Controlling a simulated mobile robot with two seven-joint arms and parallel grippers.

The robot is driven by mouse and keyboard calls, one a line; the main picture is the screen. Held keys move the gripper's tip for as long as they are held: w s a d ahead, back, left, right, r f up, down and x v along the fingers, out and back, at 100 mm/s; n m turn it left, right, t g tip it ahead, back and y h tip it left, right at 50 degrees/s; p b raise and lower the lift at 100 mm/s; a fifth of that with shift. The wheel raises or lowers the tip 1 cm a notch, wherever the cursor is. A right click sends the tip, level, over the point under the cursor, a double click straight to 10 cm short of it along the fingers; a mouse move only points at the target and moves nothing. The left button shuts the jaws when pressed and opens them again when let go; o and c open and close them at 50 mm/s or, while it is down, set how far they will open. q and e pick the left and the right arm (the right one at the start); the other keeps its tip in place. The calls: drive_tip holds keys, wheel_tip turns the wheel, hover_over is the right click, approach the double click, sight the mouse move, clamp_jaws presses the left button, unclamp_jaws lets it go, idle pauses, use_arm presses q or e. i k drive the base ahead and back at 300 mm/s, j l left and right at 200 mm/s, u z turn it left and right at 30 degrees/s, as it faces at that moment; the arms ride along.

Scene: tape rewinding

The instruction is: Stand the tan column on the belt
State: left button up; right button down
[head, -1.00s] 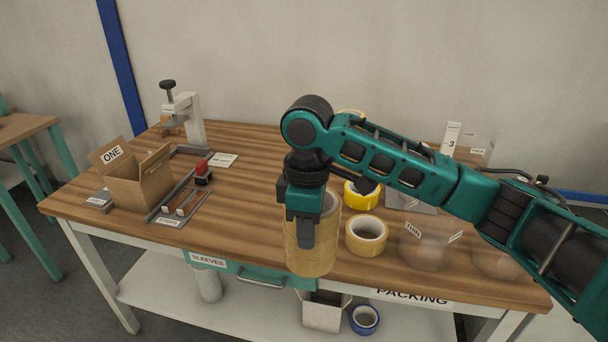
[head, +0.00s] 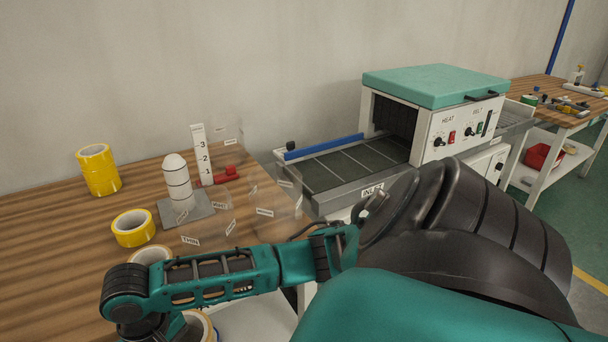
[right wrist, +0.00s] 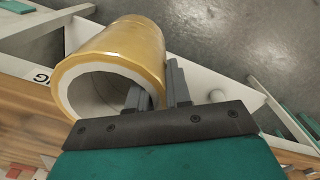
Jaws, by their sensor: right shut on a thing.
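The tan column (right wrist: 115,55), a translucent tan stack of tape with a pale core, is in my right gripper (right wrist: 158,90). One finger is inside its hollow end and the other outside, so the wall is pinched. In the right wrist view it hangs over the floor beyond the table edge. In the head view only a small tan part of it (head: 203,322) shows at the bottom edge, beside my right arm. The dark belt (head: 345,168) with light cross lines, marked INLET, runs into the shrink machine. My left gripper is not in view.
The belt is empty, with a blue guide (head: 322,146) along its far side. The machine (head: 435,105) has a green top. Yellow tape rolls (head: 98,170), a white post (head: 178,183) on a grey plate and clear sleeves (head: 275,205) stand on the wooden table.

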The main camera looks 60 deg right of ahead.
sight(342, 165)
drive_tip(key=k+l, duration=0.2)
drive_tip(key=l, duration=0.2)
drive_tip(key=k+l, duration=0.15)
drive_tip(key=l, duration=0.25)
drive_tip(key=k+l, duration=0.2)
drive_tip(key=l, duration=0.2)
drive_tip(key=k+l, duration=0.15)
drive_tip(key=l, duration=0.25)
drive_tip(key=k+l, duration=0.2)
drive_tip(key=l, duration=0.2)
drive_tip(key=k+l, duration=0.1)
drive_tip(key=l, duration=0.25)
drive_tip(key=k+l, duration=0.1)
drive_tip(key=l, duration=0.3)
drive_tip(key=k+l+u, duration=0.1)
drive_tip(key=l, duration=1.05)
